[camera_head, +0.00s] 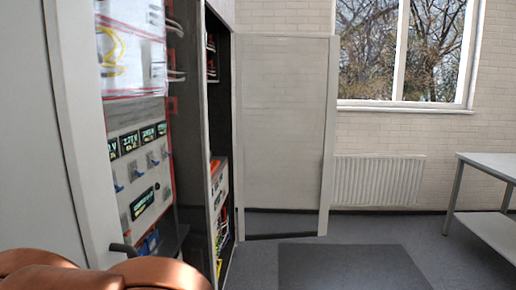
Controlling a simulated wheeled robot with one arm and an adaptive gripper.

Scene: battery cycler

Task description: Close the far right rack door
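The far right rack door (328,180) stands open, swung out from the right side of the open rack (221,90). It has a pale frame around a hazy pane, through which the floor line seems to show low down. Its left edge meets the rack; its free edge is at the right, in front of the window wall. No handle can be made out on it. My gripper is not clearly in view. Only copper-coloured rounded parts of my arm show at the bottom left, apart from this door in the picture.
A nearer rack with displays and switches (145,150) stands at the left, beside a pale door or panel (40,130). A dark mat (350,267) lies on open floor. A radiator (378,181) is on the back wall, and a table (490,165) stands at the right.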

